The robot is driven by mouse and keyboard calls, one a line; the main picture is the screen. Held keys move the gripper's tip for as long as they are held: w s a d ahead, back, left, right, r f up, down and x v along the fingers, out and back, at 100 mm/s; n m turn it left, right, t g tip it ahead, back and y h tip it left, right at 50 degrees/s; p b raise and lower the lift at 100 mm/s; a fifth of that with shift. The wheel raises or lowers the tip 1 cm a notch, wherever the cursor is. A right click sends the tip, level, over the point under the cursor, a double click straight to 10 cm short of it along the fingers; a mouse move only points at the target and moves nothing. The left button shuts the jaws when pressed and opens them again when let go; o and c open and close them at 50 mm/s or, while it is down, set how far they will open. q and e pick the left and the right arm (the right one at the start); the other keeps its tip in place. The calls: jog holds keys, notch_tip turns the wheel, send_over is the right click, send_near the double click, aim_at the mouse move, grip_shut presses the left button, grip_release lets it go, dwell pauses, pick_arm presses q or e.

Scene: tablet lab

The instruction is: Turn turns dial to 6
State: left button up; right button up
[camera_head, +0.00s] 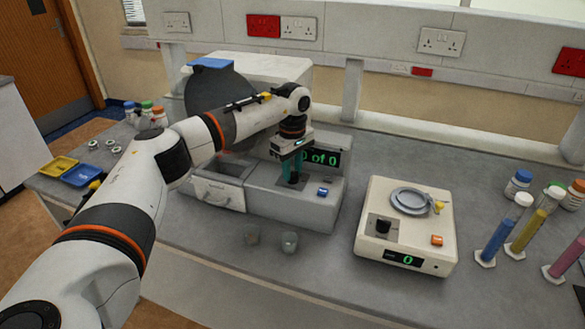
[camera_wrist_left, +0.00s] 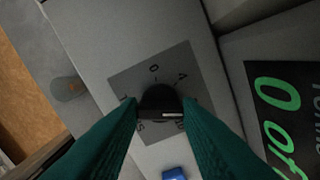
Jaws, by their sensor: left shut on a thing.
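The turns dial is a black knob (camera_wrist_left: 161,101) on a grey plate (camera_wrist_left: 134,85) with numbers printed around it; 0 and 4 are readable at the top, and others are partly covered. My left gripper (camera_wrist_left: 160,112) has its teal fingers shut on the knob, one on each side. In the head view my left gripper (camera_head: 292,170) points down onto the grey machine (camera_head: 305,208), and its fingers hide most of the dial. The machine's display (camera_head: 325,158) shows green characters, partly hidden, ending in "0 of 0". My right gripper is not in view.
A blue button (camera_head: 322,192) sits right of the dial. An open drawer (camera_head: 218,193) is at the machine's left.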

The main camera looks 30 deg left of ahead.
aim_at(293, 173)
pick_arm(q)
jog(key=shift+r, duration=0.15)
jog(key=o, duration=1)
jog(key=shift+r, duration=0.5)
notch_tip(293, 173, up, 11)
jog(key=b, duration=0.2)
jog(key=shift+b, duration=0.35)
jog(key=shift+f, duration=0.15)
